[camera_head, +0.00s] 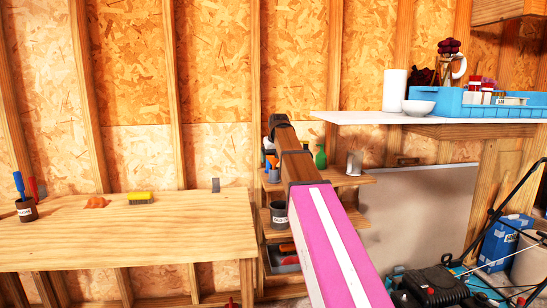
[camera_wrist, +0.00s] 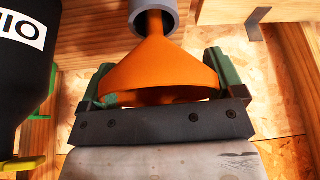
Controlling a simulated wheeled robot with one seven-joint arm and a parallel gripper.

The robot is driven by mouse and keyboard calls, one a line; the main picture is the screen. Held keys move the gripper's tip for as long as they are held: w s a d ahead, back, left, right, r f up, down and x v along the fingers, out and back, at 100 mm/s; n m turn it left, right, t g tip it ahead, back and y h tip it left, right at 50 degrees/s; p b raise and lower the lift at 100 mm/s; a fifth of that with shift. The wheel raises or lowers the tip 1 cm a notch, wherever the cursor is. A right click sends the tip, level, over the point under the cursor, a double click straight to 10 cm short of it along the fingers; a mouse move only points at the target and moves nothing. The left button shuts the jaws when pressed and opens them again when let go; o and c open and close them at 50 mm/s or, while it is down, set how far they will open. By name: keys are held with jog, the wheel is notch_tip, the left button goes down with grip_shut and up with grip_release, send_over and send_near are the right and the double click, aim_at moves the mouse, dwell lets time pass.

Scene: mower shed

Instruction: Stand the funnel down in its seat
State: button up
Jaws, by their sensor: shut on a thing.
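In the wrist view, my gripper (camera_wrist: 158,70) is shut on an orange funnel (camera_wrist: 157,72), with a green finger on either side of its wide cone. The funnel's narrow spout points to the top of the picture. It overlaps the opening of a grey ring-like holder (camera_wrist: 135,14), which looks like the seat. I cannot tell how deep the spout sits in it. In the head view my arm reaches to the small wooden shelves, and my fingers and the funnel are not clearly visible there.
A black bottle (camera_wrist: 25,70) with a white label is close to the left of my gripper. In the head view, a green bottle (camera_head: 320,157) and a pale can (camera_head: 354,163) stand on the upper shelf (camera_head: 350,180). A dark cup (camera_head: 279,213) stands below. The workbench (camera_head: 130,235) is at left.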

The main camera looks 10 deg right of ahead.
jog(key=shift+f, duration=1.35)
jog(key=o, duration=0.7)
jog(key=shift+c, duration=0.2)
jog(key=shift+v, duration=5.4)
